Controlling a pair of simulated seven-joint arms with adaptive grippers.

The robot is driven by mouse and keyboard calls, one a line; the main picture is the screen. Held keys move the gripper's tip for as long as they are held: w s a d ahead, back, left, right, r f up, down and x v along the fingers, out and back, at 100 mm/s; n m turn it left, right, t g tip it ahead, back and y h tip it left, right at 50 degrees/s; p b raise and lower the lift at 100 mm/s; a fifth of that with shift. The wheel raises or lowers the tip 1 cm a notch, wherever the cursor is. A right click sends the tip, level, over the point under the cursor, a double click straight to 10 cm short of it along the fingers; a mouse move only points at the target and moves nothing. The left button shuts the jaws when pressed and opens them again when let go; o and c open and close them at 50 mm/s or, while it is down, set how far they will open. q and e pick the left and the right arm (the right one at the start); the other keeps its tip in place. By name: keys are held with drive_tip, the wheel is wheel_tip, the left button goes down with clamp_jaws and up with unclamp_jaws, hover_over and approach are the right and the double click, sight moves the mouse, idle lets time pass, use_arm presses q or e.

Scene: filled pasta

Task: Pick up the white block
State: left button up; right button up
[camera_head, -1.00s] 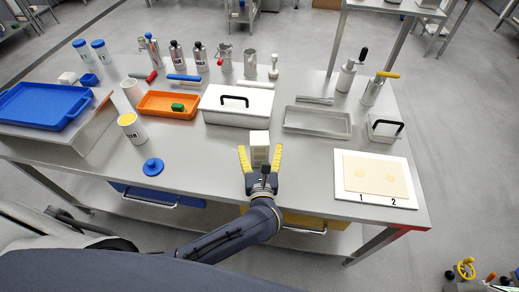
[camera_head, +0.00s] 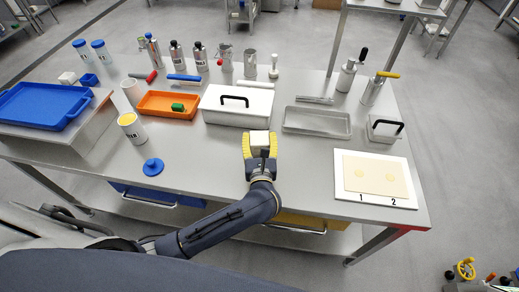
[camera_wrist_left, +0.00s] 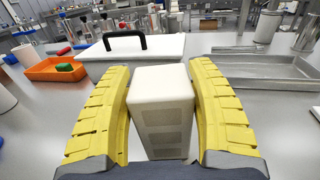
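The white block (camera_head: 259,137) stands upright near the front middle of the table. In the left wrist view, the block (camera_wrist_left: 161,85) shows a plain pale top and a front face with dark, slot-like marks. My left gripper (camera_head: 260,146) has one yellow finger on each side of the block. Both fingers of my left gripper (camera_wrist_left: 161,100) appear to touch its sides near the top, so it looks shut on the block. The block's base is hidden by the gripper, and I see no clear lift. My right gripper is not in view.
A white lidded box (camera_head: 237,114) is just behind the block. An orange tray (camera_head: 150,107) and a blue lid (camera_head: 153,167) lie to the left. A metal tray (camera_head: 317,133) and a white board (camera_head: 343,193) with dough lie to the right. The table around the gripper is bare.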

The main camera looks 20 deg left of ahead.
use_arm(q)
drive_tip(key=c, duration=1)
drive_tip(key=shift+r, duration=0.1)
